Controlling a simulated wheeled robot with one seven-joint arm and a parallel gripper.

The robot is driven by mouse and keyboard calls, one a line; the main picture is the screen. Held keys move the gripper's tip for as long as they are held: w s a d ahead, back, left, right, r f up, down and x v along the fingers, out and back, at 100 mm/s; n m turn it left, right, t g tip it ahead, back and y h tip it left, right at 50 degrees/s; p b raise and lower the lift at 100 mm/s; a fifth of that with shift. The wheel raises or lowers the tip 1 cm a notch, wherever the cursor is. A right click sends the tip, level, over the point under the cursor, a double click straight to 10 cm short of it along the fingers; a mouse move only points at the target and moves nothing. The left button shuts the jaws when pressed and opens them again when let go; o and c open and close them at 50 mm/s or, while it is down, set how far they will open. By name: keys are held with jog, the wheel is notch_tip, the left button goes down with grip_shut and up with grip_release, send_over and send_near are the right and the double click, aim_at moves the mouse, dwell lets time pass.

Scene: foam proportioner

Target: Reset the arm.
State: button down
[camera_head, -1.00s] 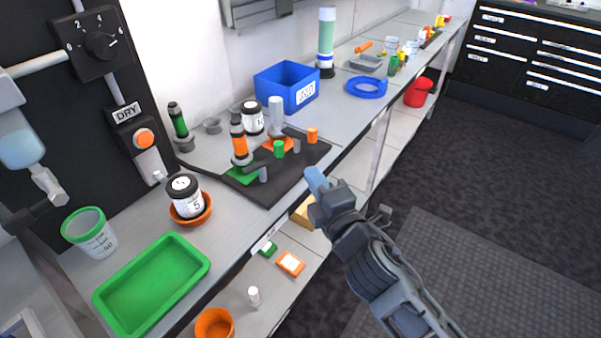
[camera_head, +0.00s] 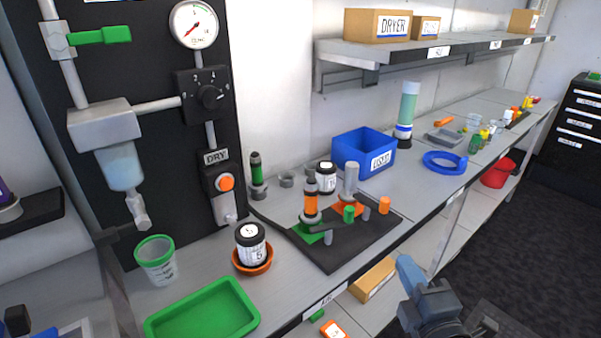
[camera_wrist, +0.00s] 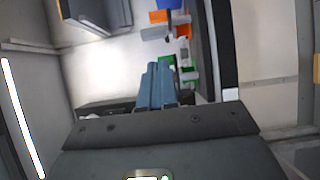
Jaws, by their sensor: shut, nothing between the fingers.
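My gripper (camera_head: 408,272) shows at the lower right in the head view, off the front edge of the bench (camera_head: 440,203), with its blue-grey fingers pointing up. In the wrist view my gripper (camera_wrist: 158,72) has its fingers together, with nothing between them. It is apart from the black mat (camera_head: 350,253), which lies to its left and holds the orange and green cylinders. Part of my arm is cut off by the lower edge of the head view.
A green tray (camera_head: 203,318), a green-rimmed cup (camera_head: 156,262) and a black-lidded jar (camera_head: 250,240) in an orange dish stand at the left. A blue bin (camera_head: 363,152) and blue ring (camera_head: 444,163) are farther back. A cardboard box (camera_head: 372,280) sits on the lower shelf. Dark floor lies open at right.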

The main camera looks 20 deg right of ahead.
jog(key=s+a+r+m+g+y, duration=0.1)
jog(key=s+a+m, duration=0.2)
jog(key=s, duration=0.7)
jog(key=s+a+m+g+y, duration=0.1)
jog(key=s+a+m, duration=0.2)
jog(key=s+m, duration=0.4)
jog(key=s+a+r+m+y, duration=0.1)
jog(key=s+a+m, duration=0.3)
jog(key=s, duration=0.9)
jog(key=shift+s+r+m+g+y, duration=0.15)
jog(key=shift+r+m+g+y, duration=0.25)
jog(key=shift+m, duration=0.3)
